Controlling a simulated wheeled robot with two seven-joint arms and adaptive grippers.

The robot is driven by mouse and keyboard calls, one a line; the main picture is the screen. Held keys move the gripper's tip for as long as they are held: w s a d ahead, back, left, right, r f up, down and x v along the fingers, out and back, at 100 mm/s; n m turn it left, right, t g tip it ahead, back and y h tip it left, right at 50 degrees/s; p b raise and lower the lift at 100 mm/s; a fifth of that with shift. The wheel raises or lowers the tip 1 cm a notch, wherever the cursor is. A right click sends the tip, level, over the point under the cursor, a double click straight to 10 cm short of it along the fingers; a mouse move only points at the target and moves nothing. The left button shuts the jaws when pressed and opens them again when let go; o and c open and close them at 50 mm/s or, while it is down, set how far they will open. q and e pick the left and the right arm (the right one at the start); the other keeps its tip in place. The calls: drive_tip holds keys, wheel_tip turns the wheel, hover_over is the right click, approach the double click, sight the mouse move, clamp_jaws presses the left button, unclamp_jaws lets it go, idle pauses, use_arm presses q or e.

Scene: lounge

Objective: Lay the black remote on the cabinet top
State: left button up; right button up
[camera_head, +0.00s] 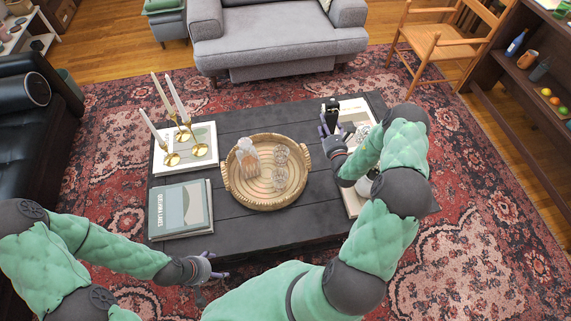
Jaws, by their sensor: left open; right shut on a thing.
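The black remote (332,106) stands roughly upright in my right gripper (329,125), which is shut on it. They are over the far right part of the dark coffee table (270,120), near a white book; I cannot tell how high. My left gripper (212,268) is open and empty near the table's front edge, below the green book. A brown wooden cabinet (510,85) with shelves stands at the right edge of the view, apart from both grippers.
A round woven tray (232,184) with glasses and a bottle sits mid-table. Brass candlesticks (171,158) stand on a white book at left. A green book (180,209) lies in front. A wooden chair (433,50) and grey sofa (280,45) are behind.

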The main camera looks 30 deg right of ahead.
wheel_tip(320, 180, down, 18)
drive_tip(key=b, duration=0.7)
drive_tip(key=shift+d+f+b, duration=0.15)
drive_tip(key=shift+b, duration=0.25)
drive_tip(key=o, duration=1.3)
drive_tip(key=shift+f, duration=0.1)
